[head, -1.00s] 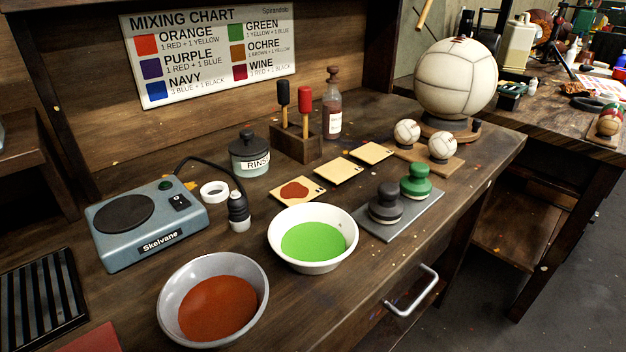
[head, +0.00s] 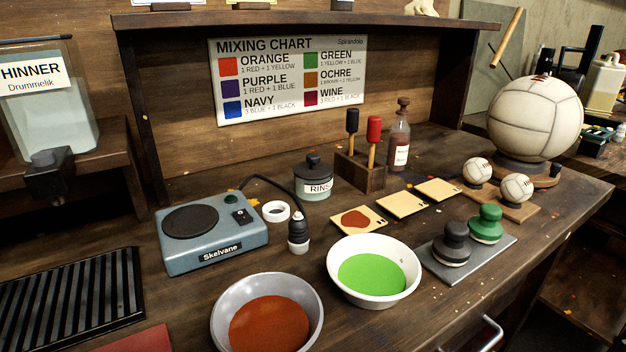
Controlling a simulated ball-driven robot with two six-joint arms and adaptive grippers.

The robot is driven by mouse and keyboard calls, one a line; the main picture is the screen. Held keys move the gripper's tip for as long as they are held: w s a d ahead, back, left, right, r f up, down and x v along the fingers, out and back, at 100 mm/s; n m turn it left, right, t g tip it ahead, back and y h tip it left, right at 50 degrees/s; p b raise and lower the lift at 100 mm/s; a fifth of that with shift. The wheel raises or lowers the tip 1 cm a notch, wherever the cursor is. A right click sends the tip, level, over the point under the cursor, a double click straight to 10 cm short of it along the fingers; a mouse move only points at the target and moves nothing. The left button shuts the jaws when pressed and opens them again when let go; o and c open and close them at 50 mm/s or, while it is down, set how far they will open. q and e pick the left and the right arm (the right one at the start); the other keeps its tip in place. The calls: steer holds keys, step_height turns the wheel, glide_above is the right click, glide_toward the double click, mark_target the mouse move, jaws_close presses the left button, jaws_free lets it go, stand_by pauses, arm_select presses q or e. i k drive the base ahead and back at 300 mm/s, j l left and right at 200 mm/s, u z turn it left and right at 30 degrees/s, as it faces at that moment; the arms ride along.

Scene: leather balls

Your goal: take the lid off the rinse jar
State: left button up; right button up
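Neither of my grippers shows in the head view.
Bowls of green (head: 374,300) and orange-brown paint (head: 222,318) stand in front.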

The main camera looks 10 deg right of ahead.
mark_target(312, 170)
steer(key=k+l+u, duration=0.1)
steer(key=u, duration=0.35)
steer(key=k+l+u, duration=0.15)
steer(key=u, duration=0.3)
steer(key=k+l+u, duration=0.1)
steer(key=u, duration=0.3)
